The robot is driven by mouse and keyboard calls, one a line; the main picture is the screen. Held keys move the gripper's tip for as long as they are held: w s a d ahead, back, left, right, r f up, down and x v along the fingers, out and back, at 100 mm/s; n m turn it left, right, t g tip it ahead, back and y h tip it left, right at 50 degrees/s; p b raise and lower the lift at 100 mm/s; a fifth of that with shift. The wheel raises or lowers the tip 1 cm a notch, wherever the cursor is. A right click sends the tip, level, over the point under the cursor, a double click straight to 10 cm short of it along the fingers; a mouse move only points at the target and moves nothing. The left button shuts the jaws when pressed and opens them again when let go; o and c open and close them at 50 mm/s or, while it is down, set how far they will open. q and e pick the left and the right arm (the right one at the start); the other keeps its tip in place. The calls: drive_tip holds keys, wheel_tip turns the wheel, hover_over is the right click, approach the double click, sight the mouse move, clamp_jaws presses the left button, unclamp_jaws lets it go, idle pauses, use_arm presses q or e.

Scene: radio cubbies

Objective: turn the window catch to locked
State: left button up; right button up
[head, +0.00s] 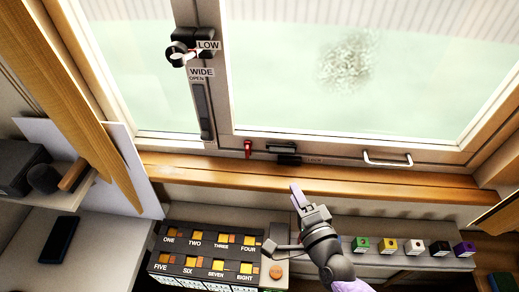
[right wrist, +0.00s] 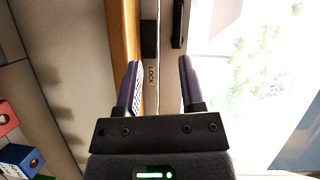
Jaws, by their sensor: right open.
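The window has a dark handle-like part (head: 282,148) on the lower sash rail and a black plate (head: 288,160) just below it on the frame. In the right wrist view the black plate (right wrist: 150,40) sits beside a LOCK label (right wrist: 151,75), and the dark part (right wrist: 178,22) lies to its right, apart from the plate. My right gripper (head: 299,194) is below these parts in the head view, open and empty. In the right wrist view its fingertips (right wrist: 158,63) are spread on either side of the LOCK label. My left gripper is out of view.
A small red part (head: 248,149) and a pale pull handle (head: 387,159) flank the dark part. A black stay (head: 180,53) with LOW and WIDE labels is higher up. A numbered cubby unit (head: 205,262) and several coloured boxes (head: 414,246) stand below the wooden sill (head: 220,175).

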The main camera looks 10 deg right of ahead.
sight(281, 154)
drive_tip(key=shift+m+t, duration=0.4)
drive_tip(key=shift+m, duration=0.3)
drive_tip(key=w, duration=0.3)
drive_tip(key=w+r+b, duration=0.1)
drive_tip(key=w, duration=0.3)
drive_tip(key=w+a, duration=0.1)
drive_tip(key=w, duration=0.2)
drive_tip(key=shift+w+r, duration=0.25)
drive_tip(key=shift+r, duration=0.1)
clamp_jaws()
